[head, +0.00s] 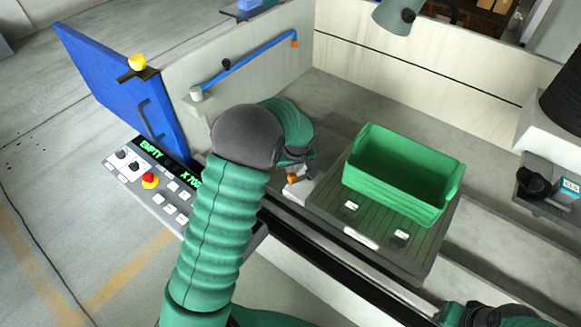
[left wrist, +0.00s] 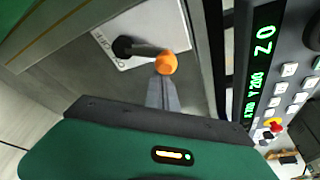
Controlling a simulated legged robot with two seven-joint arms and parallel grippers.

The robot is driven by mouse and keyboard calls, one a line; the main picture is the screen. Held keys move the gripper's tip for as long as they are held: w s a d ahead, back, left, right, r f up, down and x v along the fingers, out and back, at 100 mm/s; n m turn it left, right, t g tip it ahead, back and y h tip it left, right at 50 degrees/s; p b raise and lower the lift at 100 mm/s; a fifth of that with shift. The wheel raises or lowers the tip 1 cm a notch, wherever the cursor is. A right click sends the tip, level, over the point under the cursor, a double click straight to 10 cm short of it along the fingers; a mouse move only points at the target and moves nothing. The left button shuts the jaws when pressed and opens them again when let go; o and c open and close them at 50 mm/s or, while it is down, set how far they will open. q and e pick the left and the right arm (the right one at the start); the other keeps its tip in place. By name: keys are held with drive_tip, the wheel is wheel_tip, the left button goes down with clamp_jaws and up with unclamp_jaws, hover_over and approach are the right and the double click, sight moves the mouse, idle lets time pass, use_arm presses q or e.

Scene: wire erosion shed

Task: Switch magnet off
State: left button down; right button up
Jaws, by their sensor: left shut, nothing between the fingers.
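The magnet switch is a dark lever (left wrist: 145,50) with an orange ball knob (left wrist: 166,63), pivoting on a white marked plate (left wrist: 165,25). In the left wrist view my left gripper (left wrist: 164,80) is shut and empty, its fingertips right at the knob; whether they touch it I cannot tell. In the head view my left gripper (head: 298,165) is over the plate, and the orange knob (head: 292,179) shows just below it. The lever itself is mostly hidden there. The slatted magnet bed (head: 400,255) lies to the right. Part of my right arm's end shows at the bottom right edge, its fingers unclear.
A green bin (head: 400,195) stands on the magnet bed. A control panel (head: 150,175) with a red button and green display is left of my arm. A blue door (head: 115,85) stands open behind it. Pale tank walls (head: 410,90) rise behind.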

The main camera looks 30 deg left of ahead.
sight(293, 176)
use_arm(q)
drive_tip(key=shift+s+d+f+n+b, duration=0.25)
drive_tip(key=shift+s+d+n+b, duration=0.15)
drive_tip(key=shift+n, duration=0.5)
drive_tip(key=shift+s+d+n+g, duration=0.15)
drive_tip(key=shift+n+g, duration=0.25)
drive_tip(key=shift+n, duration=0.1)
drive_tip(key=n, duration=0.1)
drive_tip(key=d+n, duration=0.1)
drive_tip(key=shift+s+d+r+n+g+y, duration=0.2)
drive_tip(key=shift+s+d+n+g+y, duration=0.1)
drive_tip(key=shift+s+g+y, duration=0.1)
drive_tip(key=n, duration=0.1)
drive_tip(key=d+n+g+p, duration=0.1)
drive_tip(key=n, duration=0.1)
drive_tip(key=d+n, duration=0.1)
drive_tip(key=shift+s+d+r+p, duration=0.1)
drive_tip(key=shift+s+d+p, duration=0.05)
drive_tip(key=shift+s+p, duration=0.15)
drive_tip(key=n, duration=0.1)
drive_tip(key=d+n+g+p, duration=0.1)
drive_tip(key=n, duration=0.1)
drive_tip(key=shift+w+d, duration=0.15)
drive_tip(key=shift+d, duration=0.35)
drive_tip(key=shift+w+d, duration=0.1)
